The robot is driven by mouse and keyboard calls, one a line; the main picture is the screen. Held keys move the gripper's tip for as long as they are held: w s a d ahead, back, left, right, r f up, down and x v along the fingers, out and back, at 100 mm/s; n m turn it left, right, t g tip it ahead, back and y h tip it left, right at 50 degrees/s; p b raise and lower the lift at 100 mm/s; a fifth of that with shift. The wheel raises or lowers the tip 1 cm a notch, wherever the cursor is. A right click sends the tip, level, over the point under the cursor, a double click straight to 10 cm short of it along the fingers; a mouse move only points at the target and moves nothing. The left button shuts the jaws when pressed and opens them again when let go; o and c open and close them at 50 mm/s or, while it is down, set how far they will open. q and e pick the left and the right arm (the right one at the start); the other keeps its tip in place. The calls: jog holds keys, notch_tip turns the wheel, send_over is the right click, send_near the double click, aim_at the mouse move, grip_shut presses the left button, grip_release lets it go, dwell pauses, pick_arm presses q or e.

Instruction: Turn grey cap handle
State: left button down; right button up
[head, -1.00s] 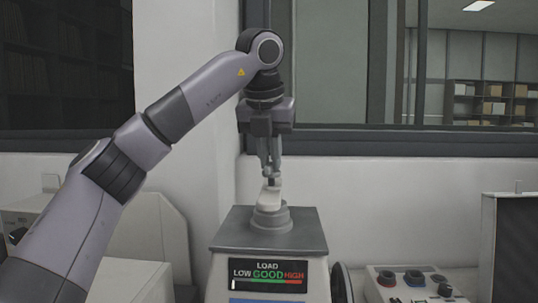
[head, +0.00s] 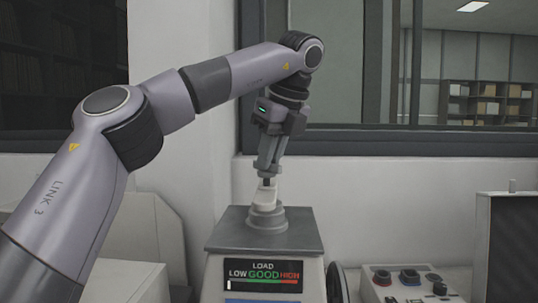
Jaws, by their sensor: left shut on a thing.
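The mounting press (head: 262,262) stands at the bottom centre, with a flat dark grey top. A grey round cap (head: 266,220) sits on that top, with a pale handle (head: 265,198) on it and a small dark knob at the handle's end. My left gripper (head: 266,176) comes from above, tilted, and its fingers are shut on the dark knob of the handle. The fingers hide most of the knob. The load display on the press front reads LOW, GOOD, HIGH, with a small white mark at the low end. My right gripper is not in view.
A control box (head: 412,284) with several coloured knobs stands at the lower right, next to a dark-panelled case (head: 508,245). A pale machine housing (head: 140,235) is at the left. The wall and window are close behind the press.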

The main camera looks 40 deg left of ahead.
pick_arm(q)
jog(key=shift+w+n+g, duration=0.15)
jog(key=shift+n+g, duration=0.65)
jog(key=shift+n, duration=1.3)
jog(key=c, duration=1.2)
grip_release()
jog(key=shift+o, duration=0.2)
jog(key=shift+a+r, duration=0.1)
